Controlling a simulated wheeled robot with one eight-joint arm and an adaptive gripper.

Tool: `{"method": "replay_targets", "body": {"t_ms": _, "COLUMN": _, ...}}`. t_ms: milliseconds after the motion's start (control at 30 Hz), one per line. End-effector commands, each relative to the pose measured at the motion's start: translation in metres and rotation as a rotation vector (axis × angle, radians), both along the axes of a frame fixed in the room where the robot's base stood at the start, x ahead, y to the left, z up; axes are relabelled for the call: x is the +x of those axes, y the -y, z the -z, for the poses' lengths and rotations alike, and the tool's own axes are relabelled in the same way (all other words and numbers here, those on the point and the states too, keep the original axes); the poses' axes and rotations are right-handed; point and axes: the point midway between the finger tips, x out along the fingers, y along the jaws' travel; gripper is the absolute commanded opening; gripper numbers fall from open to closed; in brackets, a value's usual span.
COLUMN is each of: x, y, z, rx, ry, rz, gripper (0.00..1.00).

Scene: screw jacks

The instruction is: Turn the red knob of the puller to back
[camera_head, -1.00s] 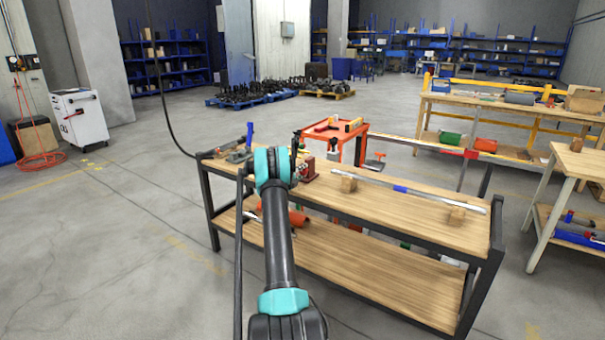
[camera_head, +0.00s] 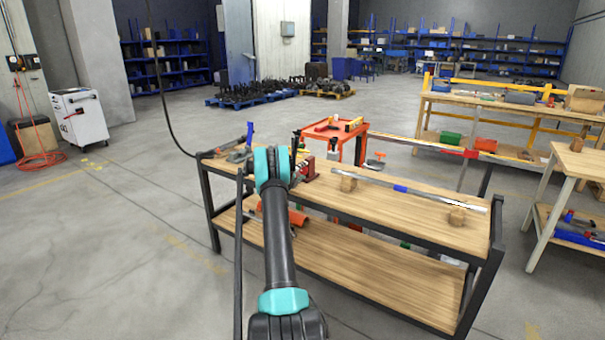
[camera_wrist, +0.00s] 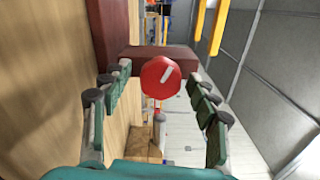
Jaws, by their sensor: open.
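The red knob (camera_wrist: 161,77) shows in the wrist view as a round red disc with a white mark, a little above the picture's middle. It sits in front of a dark red block (camera_wrist: 148,58), part of the puller. My gripper (camera_wrist: 158,92) is open, with one finger on each side of the knob and a gap on both sides. In the head view the red puller (camera_head: 306,168) stands on the wooden workbench, just right of my arm's end. My arm hides part of it, and the gripper's fingers do not show clearly there.
The workbench (camera_head: 400,208) has a black frame and a lower shelf. A long metal rod (camera_head: 422,195) with a blue band rests on wooden blocks to the right. A blue-handled tool (camera_head: 250,132) stands at the left. An orange cart (camera_head: 333,130) is behind.

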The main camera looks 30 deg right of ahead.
Motion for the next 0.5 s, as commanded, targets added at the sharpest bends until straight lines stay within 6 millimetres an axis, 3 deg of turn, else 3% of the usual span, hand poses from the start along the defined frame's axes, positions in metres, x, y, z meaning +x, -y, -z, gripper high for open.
{"method": "replay_targets", "body": {"t_ms": 167, "x": -0.007, "y": -0.02, "z": 0.0, "rx": 0.0, "ry": 0.0, "rz": -0.002, "gripper": 0.6}}
{"method": "replay_targets", "body": {"t_ms": 500, "x": -0.033, "y": -0.082, "z": 0.0, "rx": 0.001, "ry": 0.0, "rz": -0.002, "gripper": 0.6}}
